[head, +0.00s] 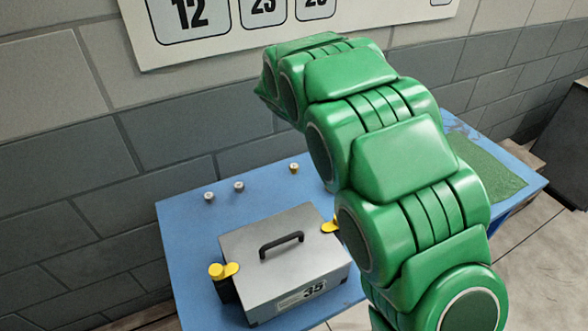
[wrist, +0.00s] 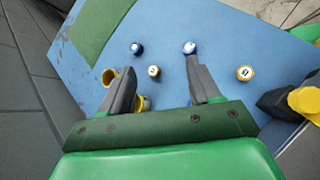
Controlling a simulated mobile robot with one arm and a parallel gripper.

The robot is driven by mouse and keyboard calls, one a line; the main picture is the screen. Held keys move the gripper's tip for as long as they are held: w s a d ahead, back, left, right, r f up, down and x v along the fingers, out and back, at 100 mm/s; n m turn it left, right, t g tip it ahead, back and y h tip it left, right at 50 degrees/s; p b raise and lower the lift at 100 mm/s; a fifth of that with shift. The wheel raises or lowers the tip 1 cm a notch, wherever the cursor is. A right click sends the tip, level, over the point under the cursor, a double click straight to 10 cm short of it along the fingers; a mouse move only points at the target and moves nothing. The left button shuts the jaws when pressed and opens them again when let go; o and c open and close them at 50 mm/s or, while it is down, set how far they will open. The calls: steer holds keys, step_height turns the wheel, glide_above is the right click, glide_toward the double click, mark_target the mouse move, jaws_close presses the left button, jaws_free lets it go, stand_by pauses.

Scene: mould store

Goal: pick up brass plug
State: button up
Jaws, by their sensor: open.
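My gripper (wrist: 162,76) is open and empty in the wrist view, its two grey fingers spread above the blue table. A small brass-coloured plug (wrist: 154,71) with a pale marked top stands between the fingertips. Another brass-coloured plug (wrist: 244,73) stands to the right of the right finger. A yellow, hollow-looking piece (wrist: 110,75) lies by the left fingertip. A further brass-coloured piece (wrist: 143,103) is partly hidden behind the left finger. In the head view, one small brass-coloured piece (head: 294,168) stands near the wall; I cannot tell which one it is. My arm hides the gripper there.
A grey case (head: 285,250) with a black handle and yellow-topped latches sits on the blue table (head: 180,225). A green mat (head: 490,170) lies at right.

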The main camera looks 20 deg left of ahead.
steer(key=w+a+f+n+t, duration=0.2)
steer(key=a+f, duration=0.2)
steer(key=a, duration=0.3)
steer(key=w+a+f+n+t, duration=0.1)
steer(key=w+a+f+n, duration=0.15)
steer(key=a, duration=0.45)
steer(key=n+t, duration=0.4)
steer(key=n, duration=0.2)
glide_toward(289, 173)
steer(key=shift+w+d+r+y, duration=0.15)
steer(key=shift+w+d+r, duration=0.1)
steer(key=shift+d+r, duration=0.25)
steer(key=shift+w+d+r+y, duration=0.15)
steer(key=shift+w+d+r, duration=0.15)
steer(key=shift+d, duration=0.3)
steer(key=shift+x, duration=3.8)
steer(key=shift+w+a+r, duration=0.1)
steer(key=shift+w+r, duration=0.05)
steer(key=shift+w, duration=0.05)
jaws_close()
